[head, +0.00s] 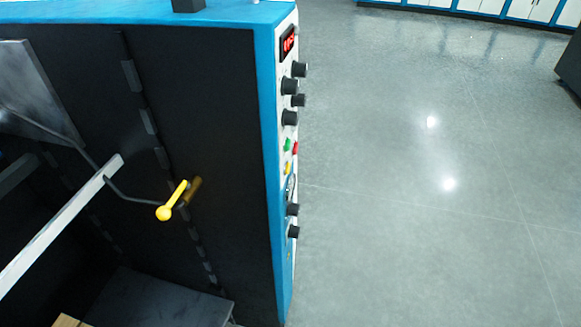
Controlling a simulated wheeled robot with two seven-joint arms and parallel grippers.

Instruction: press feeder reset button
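The feeder machine (210,80) fills the left half of the head view, with a dark side and a blue edge. Its narrow control panel (285,115) faces right and is seen at a steep angle. On it are a green button (287,145), a red button (295,148) and a yellow button (288,168), close together. Several black knobs (299,69) sit above and below them. A red digital display (288,42) is at the top. I cannot tell which button is the reset. Neither of my grippers is in view.
A yellow-knobbed lever (165,212) sticks out from the machine's dark side, near a pale bar (60,220). The grey floor (430,220) right of the panel is clear. White and blue cabinets (480,6) stand at the back, and a dark object (570,62) is at the right edge.

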